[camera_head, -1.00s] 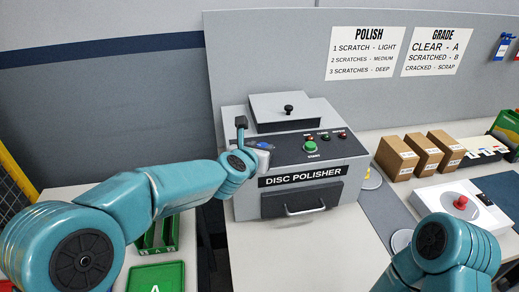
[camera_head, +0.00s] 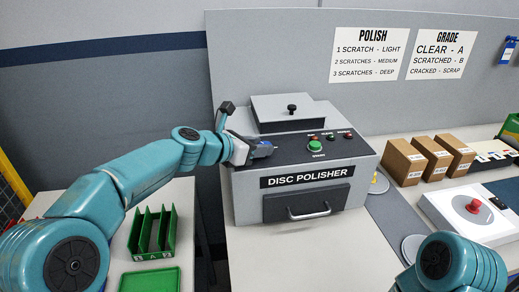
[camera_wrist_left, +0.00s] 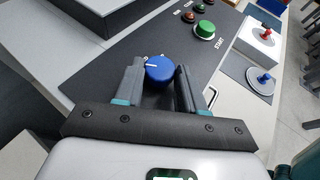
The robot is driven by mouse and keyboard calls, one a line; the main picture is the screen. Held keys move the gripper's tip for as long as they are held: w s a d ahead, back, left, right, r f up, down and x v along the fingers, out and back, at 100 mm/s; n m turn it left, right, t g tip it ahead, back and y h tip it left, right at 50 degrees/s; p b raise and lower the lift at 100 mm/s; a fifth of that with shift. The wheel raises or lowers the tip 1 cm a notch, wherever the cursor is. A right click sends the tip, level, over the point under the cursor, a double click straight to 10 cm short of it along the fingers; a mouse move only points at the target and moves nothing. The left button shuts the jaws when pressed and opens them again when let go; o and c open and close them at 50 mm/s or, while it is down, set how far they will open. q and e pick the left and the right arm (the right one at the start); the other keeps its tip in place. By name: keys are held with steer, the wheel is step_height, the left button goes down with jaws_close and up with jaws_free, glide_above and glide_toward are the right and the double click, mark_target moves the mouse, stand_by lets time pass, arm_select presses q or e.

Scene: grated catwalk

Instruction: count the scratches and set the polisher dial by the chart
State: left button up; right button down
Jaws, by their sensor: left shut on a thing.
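The grey disc polisher (camera_head: 300,160) stands on the bench, with its square lid closed, a green start button (camera_head: 314,145) and a front drawer. Its blue dial (camera_wrist_left: 159,69) shows in the left wrist view, with a white pointer line toward the upper left. My left gripper (camera_head: 262,150) is shut on the dial, one finger on each side; in the head view it hides the dial. The POLISH chart (camera_head: 369,54) reads 1 scratch light, 2 scratches medium, 3 scratches deep. No scratched disc is visible to count on. My right gripper is out of view.
A GRADE chart (camera_head: 435,55) hangs beside the POLISH chart. Cardboard boxes (camera_head: 403,162) and a white box with a red knob (camera_head: 468,213) stand right of the polisher. A green slotted rack (camera_head: 152,232) and a green tray (camera_head: 150,281) lie at left.

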arm_select(q)
steer(key=shift+w+a+r+m+g+h+p, duration=0.15)
steer(key=shift+m+g+h+p, duration=0.15)
steer(key=shift+p, duration=0.25)
steer(key=shift+w+a+r+m+g+h+p, duration=0.1)
steer(key=shift+m+g+h+p, duration=0.1)
steer(key=shift+m+g+p, duration=0.25)
steer(key=shift+f+m+h+p, duration=0.1)
steer(key=shift+m+h+p, duration=0.2)
steer(key=shift+p, duration=0.15)
steer(key=shift+g, duration=0.25)
steer(key=o, duration=1)
steer(key=shift+s, duration=0.15)
steer(key=shift+o, duration=0.2)
steer(key=shift+f, duration=0.1)
